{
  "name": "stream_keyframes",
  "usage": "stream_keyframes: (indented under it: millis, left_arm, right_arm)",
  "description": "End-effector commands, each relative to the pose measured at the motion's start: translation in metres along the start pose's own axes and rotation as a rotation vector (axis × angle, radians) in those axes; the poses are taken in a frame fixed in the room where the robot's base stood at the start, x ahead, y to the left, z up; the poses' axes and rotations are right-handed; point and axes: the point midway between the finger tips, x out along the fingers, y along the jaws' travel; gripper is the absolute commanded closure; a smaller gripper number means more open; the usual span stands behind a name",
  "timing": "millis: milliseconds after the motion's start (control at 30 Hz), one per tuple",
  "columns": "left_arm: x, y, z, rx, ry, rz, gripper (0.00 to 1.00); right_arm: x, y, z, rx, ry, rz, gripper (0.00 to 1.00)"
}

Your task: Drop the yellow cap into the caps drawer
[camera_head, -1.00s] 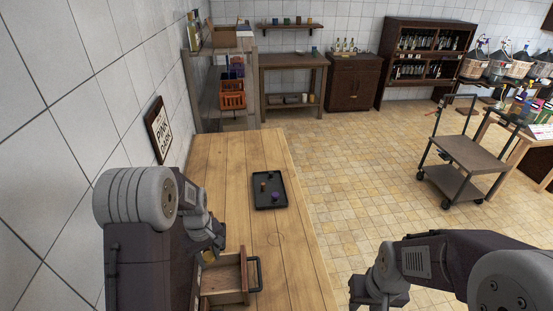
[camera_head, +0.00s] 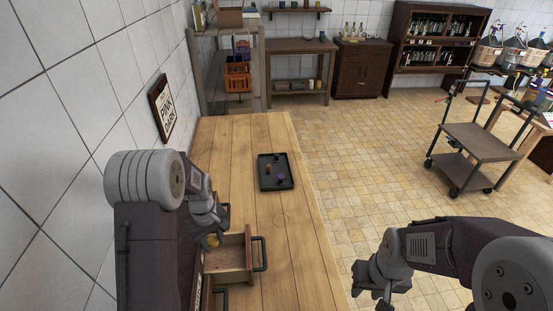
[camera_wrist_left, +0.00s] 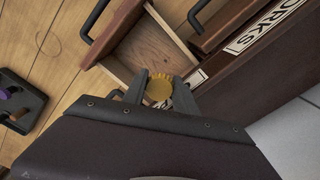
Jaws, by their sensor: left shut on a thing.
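The yellow cap (camera_wrist_left: 159,89) is held between the fingers of my left gripper (camera_wrist_left: 160,86) in the left wrist view. In the head view the left gripper (camera_head: 215,236) is at the drawer's left end, with a bit of yellow showing. The open wooden drawer (camera_head: 231,258) sticks out below it; its visible floor is bare in the left wrist view (camera_wrist_left: 158,50). The cap appears over or near the drawer's edge; its exact height is unclear. My right gripper (camera_head: 372,287) hangs over the floor, away from the table, and its jaws are not clear.
A black tray (camera_head: 265,181) with a few small caps lies on the wooden table (camera_head: 285,226). A lower drawer handle (camera_head: 221,295) and a "CORKS" label (camera_wrist_left: 264,28) are near the open drawer. A tiled wall stands left. A cart (camera_head: 478,142) stands on the floor at right.

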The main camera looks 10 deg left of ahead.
Motion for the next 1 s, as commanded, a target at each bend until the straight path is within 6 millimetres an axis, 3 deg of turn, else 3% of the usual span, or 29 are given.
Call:
stream_keyframes:
  millis: [100, 133, 200, 1000]
  left_arm:
    - [-0.0013, 0.0001, 0.0000, 0.000, 0.000, 0.000, 1.00]
    - [-0.0013, 0.0001, 0.0000, 0.000, 0.000, 0.000, 0.58]
    - [-0.0014, 0.0001, -0.0001, 0.001, 0.000, 0.000, 0.41]
    - [-0.0014, -0.0009, -0.0009, 0.002, 0.002, -0.001, 0.41]
  right_arm:
    - [-0.0013, 0.0000, -0.0002, 0.000, 0.000, 0.000, 0.65]
    - [-0.0013, 0.0000, -0.0002, 0.000, 0.000, 0.000, 0.65]
    - [-0.0014, 0.0000, -0.0002, 0.000, 0.000, 0.000, 0.65]
    - [-0.0012, 0.0000, -0.0002, 0.000, 0.000, 0.000, 0.65]
